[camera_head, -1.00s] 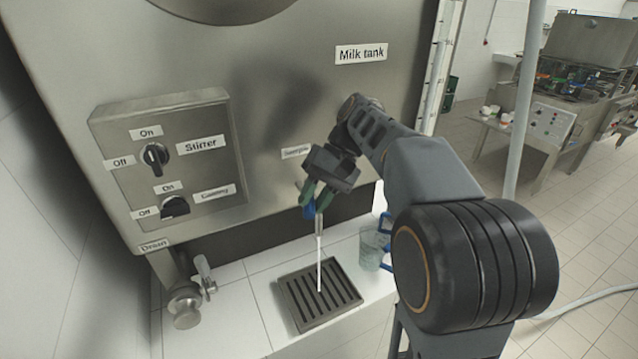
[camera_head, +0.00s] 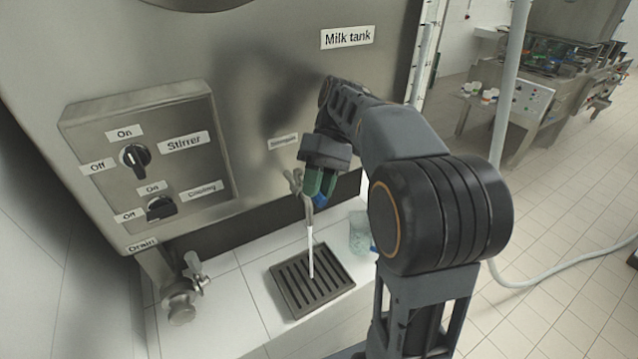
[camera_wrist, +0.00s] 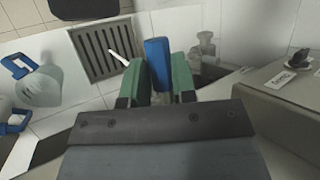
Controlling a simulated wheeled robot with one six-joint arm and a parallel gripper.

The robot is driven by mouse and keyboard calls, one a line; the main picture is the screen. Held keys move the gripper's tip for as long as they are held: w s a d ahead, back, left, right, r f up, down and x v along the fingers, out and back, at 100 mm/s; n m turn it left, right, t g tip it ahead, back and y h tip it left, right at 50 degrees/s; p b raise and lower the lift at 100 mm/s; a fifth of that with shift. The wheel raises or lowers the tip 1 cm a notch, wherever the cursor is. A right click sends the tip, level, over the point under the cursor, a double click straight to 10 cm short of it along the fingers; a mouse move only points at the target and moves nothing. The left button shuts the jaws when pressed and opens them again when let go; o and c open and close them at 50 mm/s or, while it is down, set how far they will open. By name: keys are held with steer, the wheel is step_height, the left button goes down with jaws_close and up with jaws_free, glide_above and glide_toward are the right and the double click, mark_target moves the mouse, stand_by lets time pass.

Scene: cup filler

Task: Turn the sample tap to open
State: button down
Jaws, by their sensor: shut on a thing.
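The sample tap (camera_head: 298,185) sticks out of the tank front under its small label. A white stream (camera_head: 311,255) runs from its spout down to the drain grate (camera_head: 285,290). My gripper (camera_head: 317,190) is at the tap, with its green fingers pointing down. In the wrist view, my gripper (camera_wrist: 159,82) is shut on the tap's blue handle (camera_wrist: 157,60), which sits between the green fingers. The white stream also shows there (camera_wrist: 120,59), left of the handle. My fingers hide part of the handle.
A clear jug (camera_head: 359,232) stands right of the grate, partly behind my arm. In the wrist view, jugs (camera_wrist: 42,86) with blue handles stand at left. The drain tap (camera_head: 183,293) is at lower left. The switch box (camera_head: 200,110) is on the tank. The right-hand floor is open.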

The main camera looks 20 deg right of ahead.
steer(key=c, duration=1.1)
jaws_free()
steer(key=shift+d, duration=0.1)
steer(key=shift+o, duration=0.9)
